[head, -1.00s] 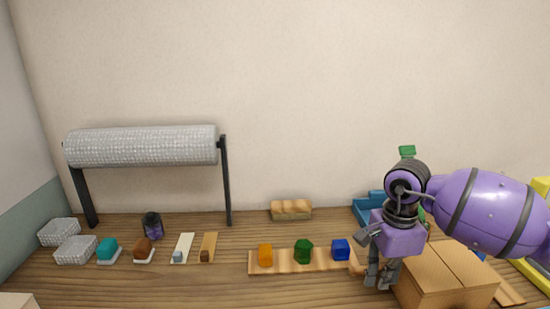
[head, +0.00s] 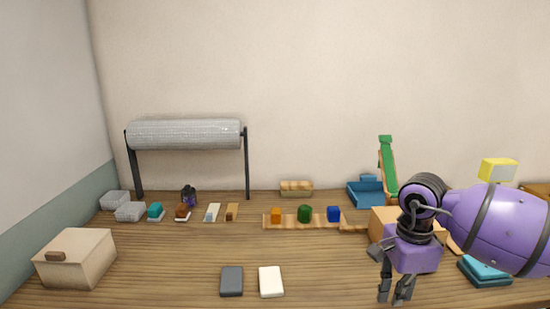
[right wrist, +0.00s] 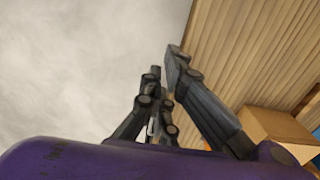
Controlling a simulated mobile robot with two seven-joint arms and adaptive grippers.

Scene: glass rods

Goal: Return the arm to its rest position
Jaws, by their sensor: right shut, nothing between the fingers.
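My right arm, purple with dark bands, comes in from the right in the head view. Its right gripper (head: 393,293) hangs fingers down at the lower right, in front of the cardboard box (head: 390,222). The fingers are shut with nothing held. In the right wrist view the dark fingers (right wrist: 165,98) show beside the slatted wood surface, with grey to the left. My left gripper is not in view.
A blue tray (head: 365,196) and green slide (head: 388,165) are behind the box. Dark (head: 232,281) and white (head: 271,281) slabs lie in front. The middle table is clear.

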